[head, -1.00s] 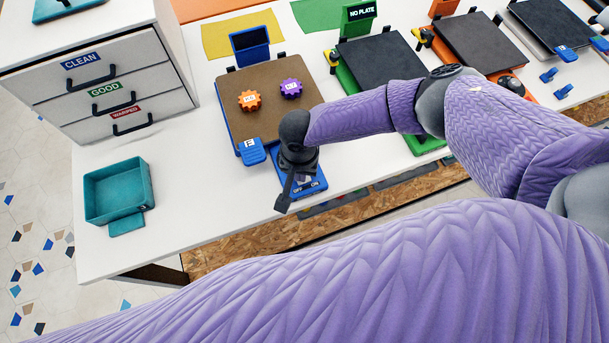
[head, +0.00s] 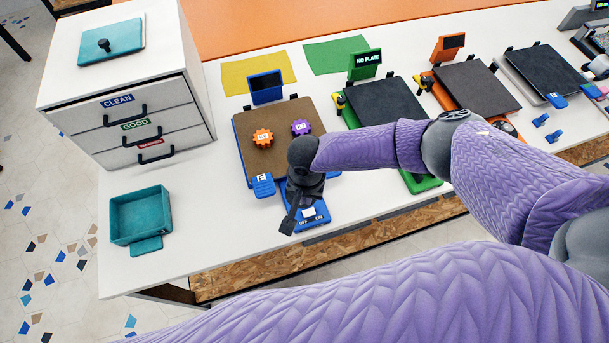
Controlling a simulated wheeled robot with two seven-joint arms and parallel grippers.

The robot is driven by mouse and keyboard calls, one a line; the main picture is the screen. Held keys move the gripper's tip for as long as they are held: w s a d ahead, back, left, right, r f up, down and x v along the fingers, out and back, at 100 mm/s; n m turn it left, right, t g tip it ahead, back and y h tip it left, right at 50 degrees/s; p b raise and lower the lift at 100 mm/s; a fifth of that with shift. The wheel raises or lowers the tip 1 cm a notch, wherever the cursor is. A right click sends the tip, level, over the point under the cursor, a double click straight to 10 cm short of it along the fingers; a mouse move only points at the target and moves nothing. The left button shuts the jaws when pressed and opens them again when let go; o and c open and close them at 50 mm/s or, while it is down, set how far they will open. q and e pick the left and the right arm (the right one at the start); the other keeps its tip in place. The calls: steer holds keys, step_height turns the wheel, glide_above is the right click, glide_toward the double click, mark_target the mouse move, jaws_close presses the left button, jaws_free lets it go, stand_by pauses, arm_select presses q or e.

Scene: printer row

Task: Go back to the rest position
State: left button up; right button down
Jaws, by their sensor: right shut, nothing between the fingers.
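My right gripper (head: 288,226) is shut and empty, its dark fingers pointing down. It is over the front of the blue printer, beside the OFF/ON switch panel (head: 312,217); whether it touches the panel I cannot tell. The blue printer's brown plate (head: 255,162) carries an orange gear (head: 262,138) and a purple gear (head: 300,127). My purple right forearm reaches in from the right and hides part of the printer's right front. Another purple sleeve of mine fills the bottom of the view. My left gripper is not in view.
A white drawer cabinet (head: 190,60) labelled CLEAN, GOOD and WARPED stands at the left. A teal bin (head: 140,215) sits at the table's front left. More printers, green (head: 385,103) and orange (head: 476,88) first, line up to the right. The white table between bin and blue printer is clear.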

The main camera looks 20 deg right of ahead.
steer(key=s+a+r+n+y, duration=0.3)
steer(key=s+a+r+n, duration=0.15)
steer(key=a, duration=0.25)
steer(key=s+a+r+n+y, duration=0.3)
steer(key=s+a, duration=0.2)
steer(key=a, duration=0.2)
steer(key=s+d+r+t+h, duration=0.2)
steer(key=d+h, duration=0.1)
steer(key=d, duration=0.7)
steer(key=s+d+r+t+h, duration=0.1)
steer(key=s+d+h, duration=0.15)
steer(key=d, duration=0.75)
steer(key=s+f+g+b, duration=0.1)
steer(key=s+f+b, duration=0.15)
steer(key=f, duration=1.05)
steer(key=s+f+b, duration=0.1)
steer(key=f+b, duration=0.3)
steer(key=f, duration=1)
arm_select(q)
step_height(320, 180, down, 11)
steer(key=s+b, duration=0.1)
steer(key=b, duration=0.3)
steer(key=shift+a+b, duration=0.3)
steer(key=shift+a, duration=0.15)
arm_select(e)
steer(key=s+d+f+g, duration=0.1)
steer(key=s+d+f, duration=0.2)
steer(key=s+f, duration=0.9)
steer(key=shift+f+n+h, duration=0.35)
steer(key=shift+f, duration=0.2)
